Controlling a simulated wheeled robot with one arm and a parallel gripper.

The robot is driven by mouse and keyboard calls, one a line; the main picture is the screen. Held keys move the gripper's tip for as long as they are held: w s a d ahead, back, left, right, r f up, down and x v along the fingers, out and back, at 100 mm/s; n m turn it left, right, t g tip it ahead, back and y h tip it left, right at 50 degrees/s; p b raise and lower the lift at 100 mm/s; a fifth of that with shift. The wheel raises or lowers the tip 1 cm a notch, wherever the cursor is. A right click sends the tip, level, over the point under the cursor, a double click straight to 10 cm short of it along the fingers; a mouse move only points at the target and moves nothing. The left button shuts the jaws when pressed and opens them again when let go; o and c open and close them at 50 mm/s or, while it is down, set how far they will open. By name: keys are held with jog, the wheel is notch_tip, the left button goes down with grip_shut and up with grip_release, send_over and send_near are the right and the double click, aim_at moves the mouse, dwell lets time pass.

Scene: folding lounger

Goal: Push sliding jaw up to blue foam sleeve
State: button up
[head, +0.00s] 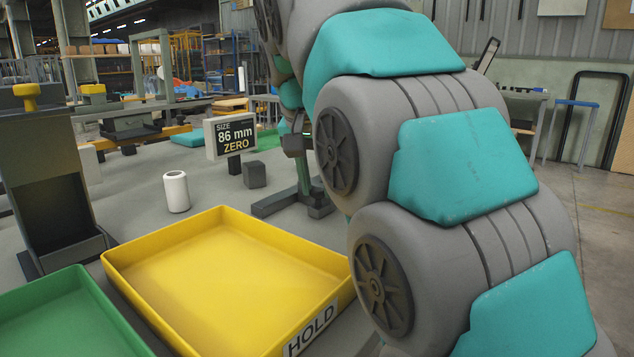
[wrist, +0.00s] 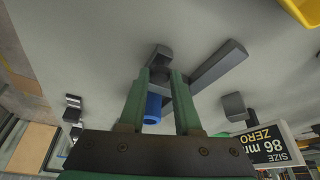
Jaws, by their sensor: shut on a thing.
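In the wrist view, my gripper (wrist: 162,78) has its two green fingers closed on a dark grey block (wrist: 160,58), which looks like the sliding jaw. The blue foam sleeve (wrist: 153,107) shows between the fingers, close to the block; whether they touch I cannot tell. A dark grey bar (wrist: 218,68) slants away to the right of the fingertips. In the head view, my arm covers much of this area. Green finger parts and the dark bar (head: 277,203) show at the arm's left edge; the blue sleeve is hidden there.
A display (head: 231,136) reads "SIZE 86 mm ZERO", with a dark cube (head: 255,175) near it. A white cylinder (head: 176,192) stands to their left. A yellow tray (head: 130,283) marked HOLD and a green tray (head: 108,310) lie in front. Grey tabletop between them is clear.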

grip_shut()
dwell(0.9)
